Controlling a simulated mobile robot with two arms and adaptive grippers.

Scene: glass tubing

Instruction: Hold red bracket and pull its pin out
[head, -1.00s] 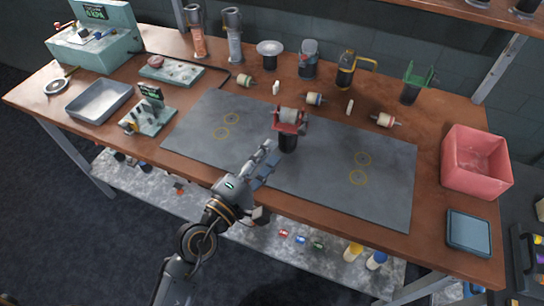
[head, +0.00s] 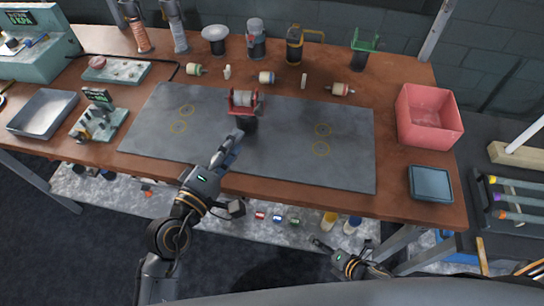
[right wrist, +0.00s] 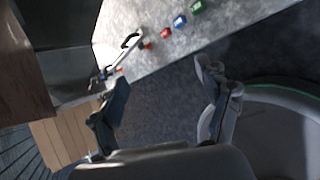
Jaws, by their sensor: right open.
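The red bracket (head: 233,108) stands upright on a black base (head: 247,123) on the grey mat in the head view. A pale roll sits between its arms. Its pin is too small to make out. My left gripper (head: 232,143) is just in front of the base, pointing at it. Whether its fingers touch the base or have a gap between them is unclear. My right gripper (head: 318,243) is low in front of the table, far from the bracket. The right wrist view shows its two fingers (right wrist: 160,98) wide apart with nothing between them.
The grey mat (head: 290,165) is mostly clear around the bracket. A pink bin (head: 430,138) and a blue tray (head: 430,183) stand at the right. A green bracket (head: 364,45) and several small rolls are behind. Below is a lower shelf (head: 110,190).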

